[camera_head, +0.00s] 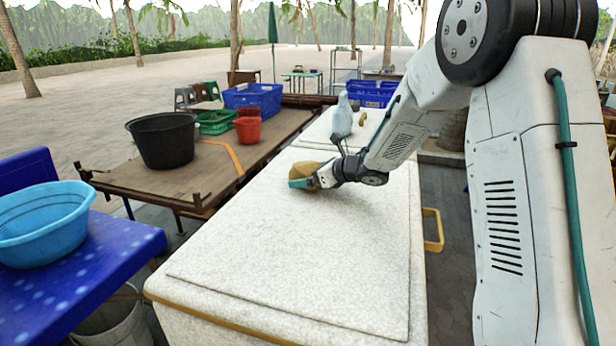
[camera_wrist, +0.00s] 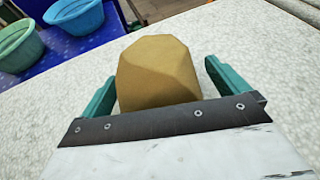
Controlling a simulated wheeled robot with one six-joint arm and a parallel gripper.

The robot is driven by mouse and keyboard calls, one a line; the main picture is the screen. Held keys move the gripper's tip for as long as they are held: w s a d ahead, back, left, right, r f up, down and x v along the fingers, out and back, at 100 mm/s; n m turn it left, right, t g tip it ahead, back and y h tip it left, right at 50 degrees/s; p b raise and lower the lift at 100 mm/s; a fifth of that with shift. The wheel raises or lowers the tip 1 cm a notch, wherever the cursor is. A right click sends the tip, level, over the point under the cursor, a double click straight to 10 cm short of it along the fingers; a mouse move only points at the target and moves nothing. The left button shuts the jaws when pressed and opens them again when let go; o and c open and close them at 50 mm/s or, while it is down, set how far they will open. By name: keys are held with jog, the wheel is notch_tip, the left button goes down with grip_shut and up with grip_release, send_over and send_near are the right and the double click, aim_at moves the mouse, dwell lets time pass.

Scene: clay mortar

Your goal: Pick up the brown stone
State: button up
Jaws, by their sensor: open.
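The brown stone (camera_wrist: 158,72) is a faceted tan lump on the white speckled top. In the wrist view it sits between the two green fingers of my gripper (camera_wrist: 160,92), with a gap showing on each side. The fingers are open. In the head view the stone (camera_head: 303,170) shows behind and above the green finger of my gripper (camera_head: 302,182), partly hidden by it. The stone's underside is hidden.
The white chest top (camera_head: 290,250) is clear in front of the stone. A pale bird-like figure (camera_head: 342,117) stands behind the gripper. A black tub (camera_head: 165,140) and red bucket (camera_head: 247,130) stand on a wooden table at left. A blue basin (camera_head: 42,222) is nearer.

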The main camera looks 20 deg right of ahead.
jog(key=shift+w+a, duration=0.15)
jog(key=shift+w, duration=0.05)
jog(key=c, duration=1.7)
jog(key=shift+r, duration=0.1)
jog(key=shift+c, duration=1)
